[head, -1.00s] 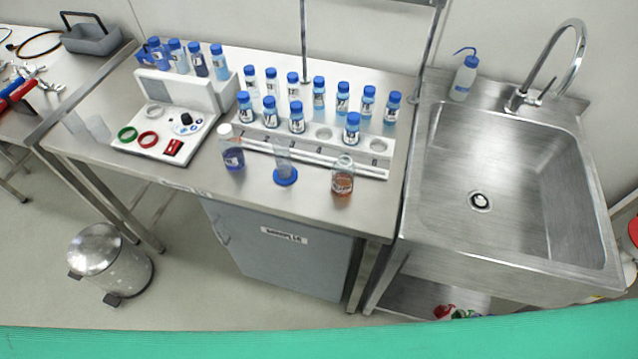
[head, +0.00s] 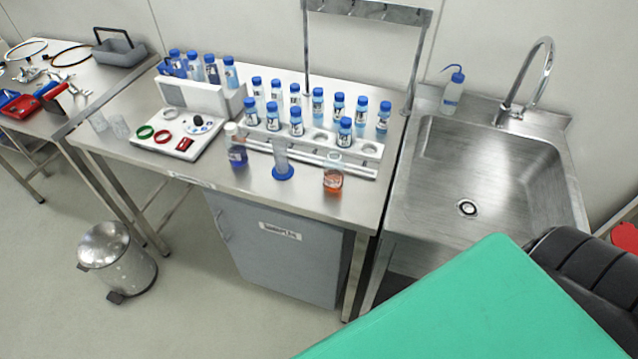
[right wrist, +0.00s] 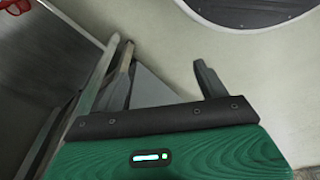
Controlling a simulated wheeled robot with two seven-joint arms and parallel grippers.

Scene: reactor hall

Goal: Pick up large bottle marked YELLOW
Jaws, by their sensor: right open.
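No label reading YELLOW can be made out from here. Two larger bottles stand at the front of the steel bench: one with orange liquid (head: 333,181) and no cap visible, and one with blue-violet liquid (head: 237,156) and a whitish top. Several blue-capped bottles (head: 345,133) stand in a white rack (head: 368,168) behind them; their small labels are unreadable. My right gripper (right wrist: 165,70) is open and empty in the right wrist view, with no bottle near its fingers. My left gripper is not in view.
A steel sink (head: 470,175) with a tall tap is right of the bench, a wash bottle (head: 453,90) behind it. A blue-based cylinder (head: 282,165) stands between the two larger bottles. A pedal bin (head: 117,258) is on the floor. The bench's front strip is mostly clear.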

